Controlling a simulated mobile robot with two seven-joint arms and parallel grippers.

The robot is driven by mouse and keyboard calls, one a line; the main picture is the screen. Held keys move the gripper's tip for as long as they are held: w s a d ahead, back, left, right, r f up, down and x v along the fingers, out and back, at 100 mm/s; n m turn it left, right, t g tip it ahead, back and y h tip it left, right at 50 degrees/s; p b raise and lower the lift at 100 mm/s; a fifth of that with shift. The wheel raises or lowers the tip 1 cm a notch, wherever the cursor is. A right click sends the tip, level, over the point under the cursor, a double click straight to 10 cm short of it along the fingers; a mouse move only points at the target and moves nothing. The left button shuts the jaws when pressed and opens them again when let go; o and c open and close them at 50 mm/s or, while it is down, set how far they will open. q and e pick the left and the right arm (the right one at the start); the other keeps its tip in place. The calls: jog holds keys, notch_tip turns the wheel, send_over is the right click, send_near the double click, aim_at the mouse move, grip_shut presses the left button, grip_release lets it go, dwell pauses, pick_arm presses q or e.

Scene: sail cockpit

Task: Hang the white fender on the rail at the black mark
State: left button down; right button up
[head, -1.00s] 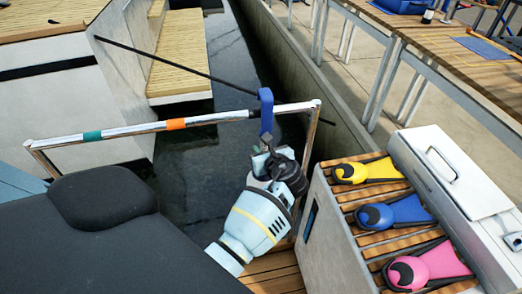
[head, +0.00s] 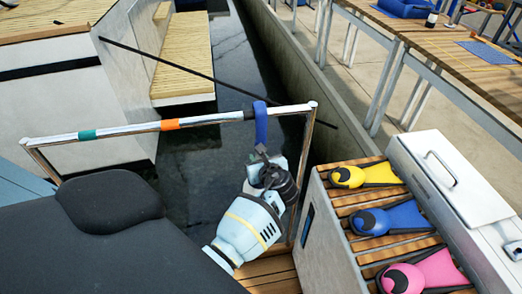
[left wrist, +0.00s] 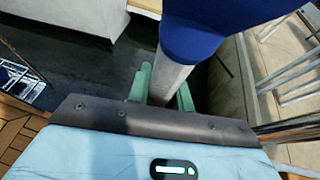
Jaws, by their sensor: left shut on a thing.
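The chrome rail (head: 215,118) carries a green band, an orange band and a black mark (head: 250,114) near its right end. A blue hook (head: 261,122) sits at the rail just right of the black mark, its top bend over the tube. My left gripper (head: 266,158) is directly below it. In the left wrist view its green fingers (left wrist: 161,88) are shut on a white cylinder, seemingly the white fender (left wrist: 172,75), with a wide blue part (left wrist: 215,28) above. In the head view the white body is hidden by my gripper. My right gripper is out of view.
A dark thin pole (head: 200,78) crosses behind the rail. A dark seat (head: 105,203) is at left; dark water lies beyond.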

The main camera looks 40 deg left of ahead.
pick_arm(q)
jog(key=shift+a, duration=0.1)
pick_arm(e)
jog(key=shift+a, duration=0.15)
pick_arm(q)
jog(key=c, duration=1.2)
grip_release()
jog(key=shift+o, duration=0.2)
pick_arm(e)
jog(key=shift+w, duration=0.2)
pick_arm(q)
jog(key=shift+f, duration=0.1)
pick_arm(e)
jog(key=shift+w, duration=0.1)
pick_arm(q)
jog(key=shift+s+d+r, duration=0.25)
jog(key=shift+s+d, duration=0.05)
jog(key=shift+d, duration=0.2)
jog(key=p+v, duration=0.1)
jog(key=v, duration=0.5)
jog(key=shift+d+r, duration=0.2)
jog(key=shift+d, duration=0.1)
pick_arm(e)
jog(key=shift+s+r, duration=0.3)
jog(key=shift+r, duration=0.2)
pick_arm(q)
jog(key=shift+s, duration=0.1)
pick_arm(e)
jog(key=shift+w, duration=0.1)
